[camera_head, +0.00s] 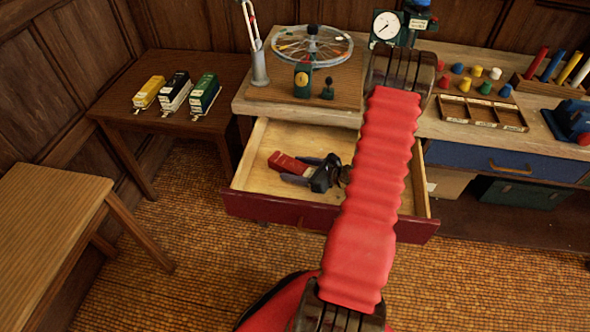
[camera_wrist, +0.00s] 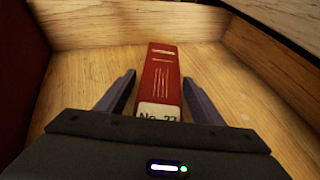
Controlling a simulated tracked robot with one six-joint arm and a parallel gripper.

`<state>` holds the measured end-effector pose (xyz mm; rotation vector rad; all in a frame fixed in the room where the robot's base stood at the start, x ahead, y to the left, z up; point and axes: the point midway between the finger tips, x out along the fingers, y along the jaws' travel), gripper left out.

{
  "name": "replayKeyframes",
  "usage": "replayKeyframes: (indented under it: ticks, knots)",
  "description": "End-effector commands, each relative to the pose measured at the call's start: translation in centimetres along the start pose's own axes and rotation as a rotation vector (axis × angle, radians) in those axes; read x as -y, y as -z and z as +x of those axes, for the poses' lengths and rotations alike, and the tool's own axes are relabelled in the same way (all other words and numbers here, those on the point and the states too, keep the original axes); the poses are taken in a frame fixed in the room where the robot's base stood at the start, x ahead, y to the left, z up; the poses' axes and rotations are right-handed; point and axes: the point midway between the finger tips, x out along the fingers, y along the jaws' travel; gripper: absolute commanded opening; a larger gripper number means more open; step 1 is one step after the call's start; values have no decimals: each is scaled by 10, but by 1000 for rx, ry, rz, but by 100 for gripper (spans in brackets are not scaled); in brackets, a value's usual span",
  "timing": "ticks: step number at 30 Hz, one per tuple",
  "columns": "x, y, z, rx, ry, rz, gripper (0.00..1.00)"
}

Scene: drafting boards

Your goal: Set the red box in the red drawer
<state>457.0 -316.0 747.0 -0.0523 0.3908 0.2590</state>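The red drawer (camera_head: 272,212) is pulled open under the workbench, with a bare wooden inside. The red box (camera_head: 289,163) lies on the drawer floor in its left half. My gripper (camera_head: 297,173) is low inside the drawer at the near end of the box. In the wrist view the red box (camera_wrist: 163,80), with a white label reading "No. 27" or similar, lies flat between the two fingers of my gripper (camera_wrist: 160,92). The fingers are spread, with a gap on each side of the box. The near end of the box is hidden by the gripper body.
My arm crosses above the drawer's right part. A blue drawer (camera_head: 500,163) beside it is shut. On the bench stand a wheel (camera_head: 313,45), a dial gauge (camera_head: 386,25) and a compartment tray (camera_head: 482,113). Toy vehicles sit on the side table (camera_head: 128,118).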

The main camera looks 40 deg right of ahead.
Motion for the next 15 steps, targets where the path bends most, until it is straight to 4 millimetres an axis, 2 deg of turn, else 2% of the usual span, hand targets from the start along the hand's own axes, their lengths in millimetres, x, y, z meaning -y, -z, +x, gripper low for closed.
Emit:
replayKeyframes:
  ticks: [10, 15]
  knots:
    - [0, -2, -1, 0, 0, -1, 62]
    - [1, -2, -15, 0, 3, 1, 62]
